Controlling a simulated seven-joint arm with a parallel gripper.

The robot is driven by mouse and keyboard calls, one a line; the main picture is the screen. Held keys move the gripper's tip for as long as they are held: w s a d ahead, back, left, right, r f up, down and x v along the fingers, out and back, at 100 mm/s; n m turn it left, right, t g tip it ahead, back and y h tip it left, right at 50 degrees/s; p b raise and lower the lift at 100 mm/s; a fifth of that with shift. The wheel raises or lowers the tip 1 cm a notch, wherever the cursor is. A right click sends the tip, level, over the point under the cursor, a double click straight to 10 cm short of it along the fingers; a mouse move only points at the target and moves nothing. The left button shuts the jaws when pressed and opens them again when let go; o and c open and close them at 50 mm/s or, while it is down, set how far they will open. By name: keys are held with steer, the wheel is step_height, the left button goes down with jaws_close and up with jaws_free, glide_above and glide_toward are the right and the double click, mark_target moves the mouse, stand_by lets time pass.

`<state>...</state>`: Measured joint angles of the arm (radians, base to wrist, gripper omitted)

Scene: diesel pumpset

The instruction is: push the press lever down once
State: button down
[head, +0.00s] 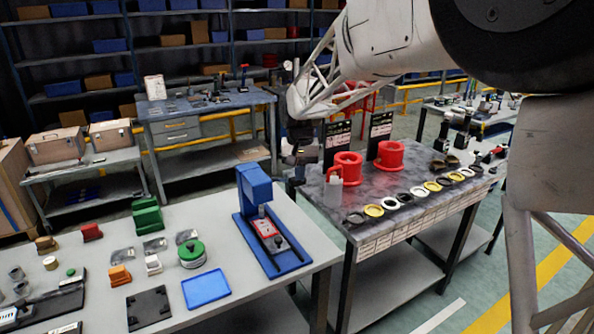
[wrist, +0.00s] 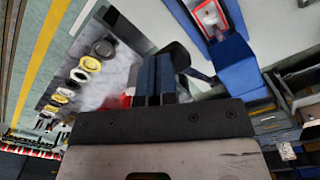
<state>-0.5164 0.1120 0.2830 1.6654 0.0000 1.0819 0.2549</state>
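The blue press (head: 255,187) stands on the near grey bench, with an upright column and a flat base. A red and white piece lies on the base under the head. A dark bar with a black knob (head: 278,242) is at the front of the base; I cannot tell whether it is the press lever. The press also shows, turned over, at the top right of the wrist view (wrist: 236,54). My gripper (head: 294,158) is right of and behind the press, apart from it. Its two dark fingers (wrist: 155,80) are side by side, shut and empty.
A blue tray (head: 205,288), a green round container (head: 191,253) and small parts lie left of the press. The bench on the right (head: 370,232) holds red spools (head: 347,168), a white bottle (head: 333,190) and a row of rings. A gap separates the benches.

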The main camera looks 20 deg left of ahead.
step_height(320, 180, up, 10)
steer(key=shift+w+a+f, duration=0.15)
steer(key=shift+w+a, duration=0.25)
stand_by(0.8)
stand_by(0.4)
steer(key=s+d+r+m, duration=0.1)
steer(key=s+d, duration=0.4)
steer(key=d, duration=0.3)
steer(key=s+d+t, duration=0.1)
steer(key=s+d, duration=0.5)
steer(key=d, duration=0.3)
steer(key=s+d+r+m, duration=0.1)
steer(key=s+d, duration=0.4)
steer(key=d, duration=0.3)
steer(key=s+d+f, duration=0.3)
steer(key=s+d, duration=0.2)
steer(key=s, duration=0.3)
steer(key=s+d+f+t, duration=0.1)
steer(key=s+d+f, duration=0.3)
steer(key=s, duration=0.3)
steer(key=s+d+f+m, duration=0.1)
steer(key=s+d+f, duration=0.2)
steer(key=s+d, duration=0.3)
steer(key=s, duration=0.2)
steer(key=shift+s+f+t, duration=0.15)
steer(key=shift+s+t, duration=0.15)
steer(key=shift+s, duration=0.05)
